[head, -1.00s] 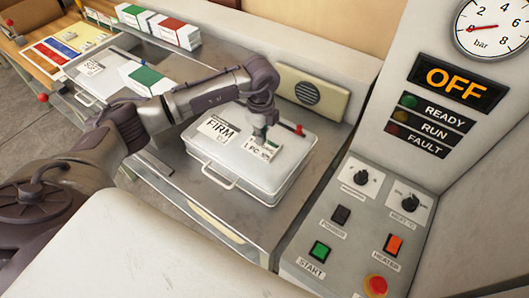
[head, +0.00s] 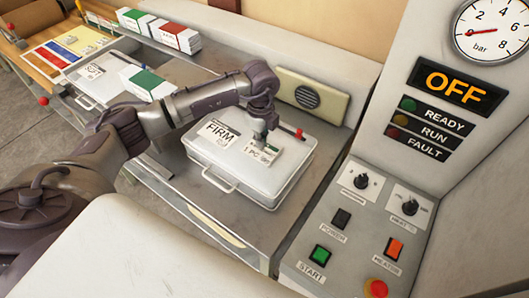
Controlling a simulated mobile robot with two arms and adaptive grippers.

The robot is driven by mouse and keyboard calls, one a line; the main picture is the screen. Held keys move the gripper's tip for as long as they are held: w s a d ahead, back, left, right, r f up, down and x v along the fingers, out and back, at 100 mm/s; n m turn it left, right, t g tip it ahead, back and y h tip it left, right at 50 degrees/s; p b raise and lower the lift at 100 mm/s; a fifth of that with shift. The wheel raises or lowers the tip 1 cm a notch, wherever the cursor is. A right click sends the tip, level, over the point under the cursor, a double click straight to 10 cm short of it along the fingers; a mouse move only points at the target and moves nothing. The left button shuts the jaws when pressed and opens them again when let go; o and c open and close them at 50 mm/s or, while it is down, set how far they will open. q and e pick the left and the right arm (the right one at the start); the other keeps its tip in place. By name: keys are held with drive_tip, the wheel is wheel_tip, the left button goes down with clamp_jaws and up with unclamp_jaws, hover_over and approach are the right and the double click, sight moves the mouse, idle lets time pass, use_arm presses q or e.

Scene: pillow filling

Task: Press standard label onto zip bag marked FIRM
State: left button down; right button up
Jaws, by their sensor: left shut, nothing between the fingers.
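The zip bag marked FIRM (head: 235,170) lies flat on the metal bench, white with a handle at its front edge and a FIRM tag at its upper left. A small white label with "1 PC" print and a green mark (head: 262,153) lies on the bag's top, right of the tag. My left gripper (head: 260,138) points down at the label's upper edge with its fingers shut and nothing between them. Whether its tips touch the label is hard to tell. A red-tipped slider (head: 298,134) shows at the bag's back edge. My right gripper is out of view.
A bag marked SOFT (head: 88,75) lies at the left, near a green-and-white box (head: 147,82). More boxes (head: 175,35) stand behind. The control panel with START button (head: 320,254) and OFF display (head: 458,84) is at the right. A speaker-like grille (head: 308,96) is behind the bag.

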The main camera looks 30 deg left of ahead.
use_arm(q)
drive_tip(key=shift+f, duration=0.1)
idle(0.5)
drive_tip(key=shift+f+b, duration=0.9)
drive_tip(key=shift+f, duration=0.3)
drive_tip(key=shift+r, duration=0.15)
wheel_tip(320, 180, up, 3)
drive_tip(key=p, duration=0.2)
drive_tip(key=shift+r+p, duration=0.2)
drive_tip(key=shift+p, duration=0.2)
drive_tip(key=shift+r, duration=0.3)
drive_tip(key=shift+r+p, duration=1.35)
drive_tip(key=shift+r, duration=0.25)
drive_tip(key=shift+f, duration=0.1)
